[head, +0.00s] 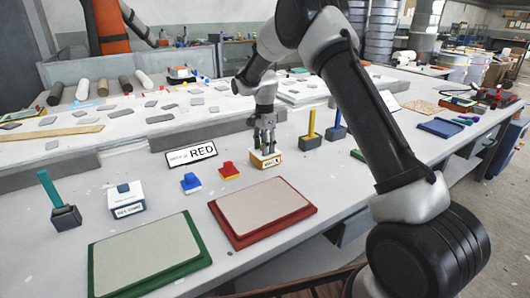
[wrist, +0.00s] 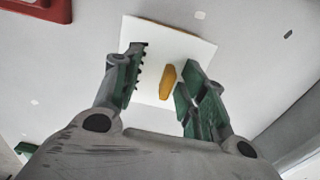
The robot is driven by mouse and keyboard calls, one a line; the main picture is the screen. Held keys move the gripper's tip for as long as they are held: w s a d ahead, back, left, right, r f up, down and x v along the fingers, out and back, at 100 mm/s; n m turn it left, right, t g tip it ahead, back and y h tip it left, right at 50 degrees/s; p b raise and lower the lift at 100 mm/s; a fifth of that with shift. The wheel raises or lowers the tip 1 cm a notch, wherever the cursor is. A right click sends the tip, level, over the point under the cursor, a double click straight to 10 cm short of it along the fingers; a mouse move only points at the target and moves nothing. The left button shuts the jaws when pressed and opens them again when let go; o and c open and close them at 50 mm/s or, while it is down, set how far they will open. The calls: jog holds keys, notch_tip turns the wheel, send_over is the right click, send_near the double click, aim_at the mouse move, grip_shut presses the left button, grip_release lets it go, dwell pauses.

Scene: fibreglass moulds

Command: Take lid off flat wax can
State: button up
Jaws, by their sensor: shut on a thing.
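The flat wax can (head: 266,162) is a low white and orange-yellow box with a dark-lettered label, standing on the grey bench in the head view. In the wrist view its square white lid (wrist: 200,48) has a yellow grip (wrist: 168,84) on top. My gripper (head: 264,148) points down over the can. I cannot tell whether the lid is apart from the can, as the fingers and the view angle hide the seam.
A yellow-handled tool (head: 311,130) stands close right. Red (head: 308,210) and green (head: 101,281) boards lie in front. A labelled white box (head: 126,197) stands left.

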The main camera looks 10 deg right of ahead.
jog(key=shift+s+f, duration=0.15)
jog(key=shift+f, duration=0.15)
